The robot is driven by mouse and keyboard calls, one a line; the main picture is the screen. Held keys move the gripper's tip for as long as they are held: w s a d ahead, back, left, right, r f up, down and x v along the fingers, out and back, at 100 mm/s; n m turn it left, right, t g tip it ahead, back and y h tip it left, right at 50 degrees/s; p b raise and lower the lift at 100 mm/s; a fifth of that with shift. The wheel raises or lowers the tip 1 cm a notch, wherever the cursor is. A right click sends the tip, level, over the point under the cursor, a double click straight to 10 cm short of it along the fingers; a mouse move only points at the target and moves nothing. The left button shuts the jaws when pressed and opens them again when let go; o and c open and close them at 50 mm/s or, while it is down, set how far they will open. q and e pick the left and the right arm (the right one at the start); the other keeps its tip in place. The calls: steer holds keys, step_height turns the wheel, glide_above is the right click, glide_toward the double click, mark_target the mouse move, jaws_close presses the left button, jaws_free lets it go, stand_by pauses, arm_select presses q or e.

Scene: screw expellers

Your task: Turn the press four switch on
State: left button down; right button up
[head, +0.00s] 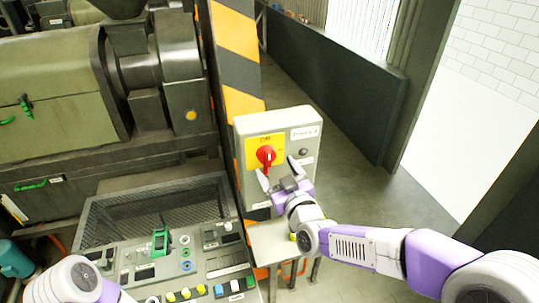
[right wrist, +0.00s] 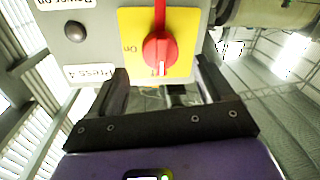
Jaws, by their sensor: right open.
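The press four switch is a red rotary knob (head: 265,156) on a yellow plate (head: 251,146), on the front of a grey box (head: 243,127) with a "Press 4" label (head: 304,132). The knob also shows in the right wrist view (right wrist: 160,50), upside down, its handle vertical; an "On" mark stands beside it, not in line with the handle. My right gripper (head: 280,174) is open and empty, just below and in front of the knob, with its fingers apart from it. Its fingers also show in the right wrist view (right wrist: 162,88). My left gripper is out of view.
A round dark button (head: 303,152) sits right of the knob. A control panel (head: 207,262) with coloured buttons and a green-handled switch (head: 160,241) stands lower left. A striped post (head: 237,60) rises behind the box. Open floor (head: 345,180) lies to the right.

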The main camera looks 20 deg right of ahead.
mark_target(269, 161)
steer(key=shift+w+a+p, duration=0.15)
steer(key=shift+w+p, duration=0.05)
steer(key=shift+w, duration=1.05)
steer(key=shift+w+a+p, duration=0.15)
steer(key=shift+w+p, duration=0.05)
steer(key=shift+w, duration=1.05)
steer(key=c, duration=1)
steer(key=shift+f+m+b, duration=0.15)
steer(key=shift+m+b, duration=0.15)
steer(key=shift+b, duration=0.45)
steer(key=shift+c, duration=0.2)
steer(key=m+b, duration=0.4)
steer(key=b, duration=0.2)
steer(key=m+t+b, duration=0.1)
steer(key=m+b, duration=0.4)
steer(key=b, duration=0.1)
steer(key=shift+f+m+h, duration=0.2)
steer(key=shift+m+h, duration=0.1)
steer(key=m+b, duration=0.3)
steer(key=shift+a+m, duration=0.1)
steer(key=shift+m, duration=0.3)
steer(key=m+h+b, duration=0.1)
steer(key=m+b, duration=0.1)
steer(key=m, duration=0.2)
steer(key=shift+r+m, duration=0.15)
steer(key=shift+m, duration=0.45)
